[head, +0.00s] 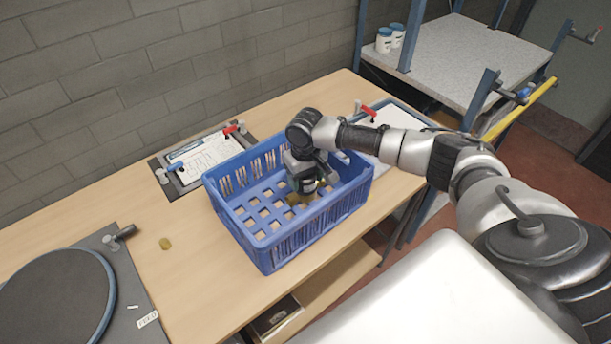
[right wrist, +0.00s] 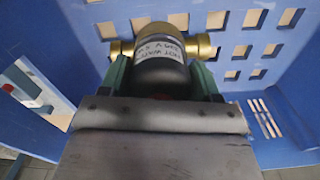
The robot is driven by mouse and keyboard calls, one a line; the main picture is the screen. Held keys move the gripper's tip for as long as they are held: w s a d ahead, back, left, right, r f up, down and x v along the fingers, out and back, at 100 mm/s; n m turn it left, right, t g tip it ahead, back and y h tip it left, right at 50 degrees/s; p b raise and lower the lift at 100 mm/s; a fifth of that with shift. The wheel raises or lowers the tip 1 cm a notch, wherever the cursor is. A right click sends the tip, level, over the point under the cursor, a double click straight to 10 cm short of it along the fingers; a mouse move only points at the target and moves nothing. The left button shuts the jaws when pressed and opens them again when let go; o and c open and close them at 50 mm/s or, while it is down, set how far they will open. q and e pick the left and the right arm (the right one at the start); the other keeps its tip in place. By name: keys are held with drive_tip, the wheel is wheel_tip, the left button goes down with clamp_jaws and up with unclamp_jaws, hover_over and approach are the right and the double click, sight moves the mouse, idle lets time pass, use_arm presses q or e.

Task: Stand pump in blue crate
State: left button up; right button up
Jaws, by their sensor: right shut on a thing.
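The blue crate (head: 262,246) stands on the wooden table, and its slotted floor and walls show. The right arm reaches into it from the right. My right gripper (head: 302,180) is inside the crate, pointing down, shut on the pump. In the right wrist view the pump (right wrist: 160,72) has a dark body with a white label and brass fittings on both sides. It sits between the fingers of my right gripper (right wrist: 160,85), over the crate floor (right wrist: 235,48). Whether the pump touches the floor I cannot tell. My left gripper is not in view.
A clipboard (head: 203,155) with a paper lies behind the crate, and another board lies to its right. A dark round plate (head: 55,305) is at the left. A small brass piece (head: 165,243) lies on the table (head: 185,285). A shelf with white tubs (head: 384,40) stands behind.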

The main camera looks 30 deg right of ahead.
drive_tip(key=shift+r, duration=0.1)
drive_tip(key=o, duration=1.5)
wheel_tip(320, 180, up, 12)
drive_tip(key=shift+r+b, duration=0.1)
drive_tip(key=shift+b, duration=0.5)
